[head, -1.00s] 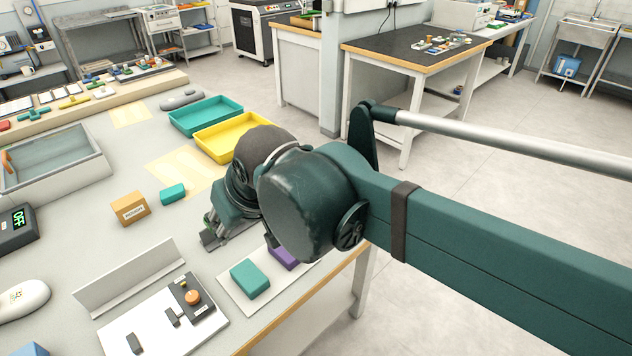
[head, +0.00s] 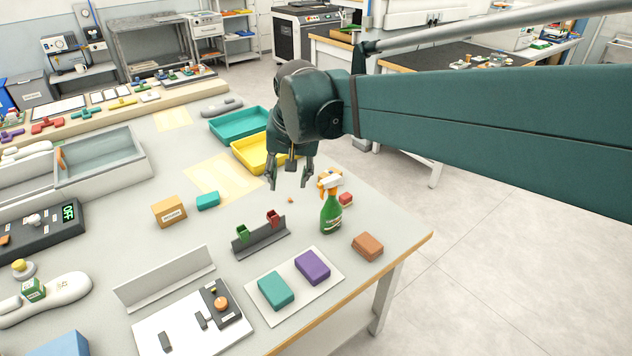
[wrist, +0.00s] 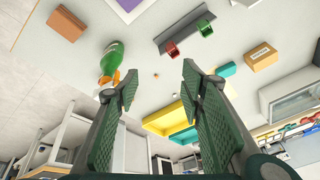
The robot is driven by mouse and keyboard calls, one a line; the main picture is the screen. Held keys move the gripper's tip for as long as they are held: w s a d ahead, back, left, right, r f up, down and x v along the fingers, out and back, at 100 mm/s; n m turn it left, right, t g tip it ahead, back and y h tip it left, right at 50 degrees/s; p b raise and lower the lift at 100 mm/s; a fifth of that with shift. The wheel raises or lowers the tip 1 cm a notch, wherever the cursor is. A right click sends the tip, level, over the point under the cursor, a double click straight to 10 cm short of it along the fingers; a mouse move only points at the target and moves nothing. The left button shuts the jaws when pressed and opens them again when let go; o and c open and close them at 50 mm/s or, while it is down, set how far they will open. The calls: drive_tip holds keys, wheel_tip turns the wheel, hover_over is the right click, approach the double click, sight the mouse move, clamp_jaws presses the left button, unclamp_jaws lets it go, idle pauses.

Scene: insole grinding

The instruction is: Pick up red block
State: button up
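A small red block (head: 346,198) sits on the table just right of the green spray bottle (head: 331,214), partly hidden behind it. I cannot make out the red block in the wrist view. My gripper (head: 289,186) is open and empty above the table, left of the bottle and the red block. In the wrist view, its fingers (wrist: 160,70) are spread with nothing between them, and the bottle (wrist: 112,60) is beside the left finger.
An orange-brown block (head: 367,246) lies near the table's right edge. Teal (head: 275,290) and purple (head: 312,267) blocks rest on a white board. A grey rack (head: 260,236) holds green and red pieces. A yellow tray (head: 248,155) stands behind my gripper.

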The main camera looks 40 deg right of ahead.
drive_tip(key=w+d+f+m+g+p, duration=0.1)
drive_tip(key=w+d+m+p, duration=0.15)
drive_tip(key=d, duration=0.55)
drive_tip(key=w+d+m+g+p, duration=0.1)
drive_tip(key=w+d+m+p, duration=0.2)
drive_tip(key=d, duration=0.5)
drive_tip(key=m+g+y+p, duration=0.1)
drive_tip(key=m+g+p, duration=0.1)
drive_tip(key=m, duration=0.3)
hover_over(347, 194)
wheel_tip(347, 194, down, 6)
wheel_tip(347, 194, down, 12)
drive_tip(key=shift+d+f, duration=0.1)
drive_tip(key=shift+f, duration=0.15)
drive_tip(key=shift+s+f, duration=0.1)
drive_tip(key=shift+f, duration=0.45)
drive_tip(key=shift+f, duration=1.3)
drive_tip(key=shift+f+b, duration=0.7)
drive_tip(key=shift+f, duration=1.9)
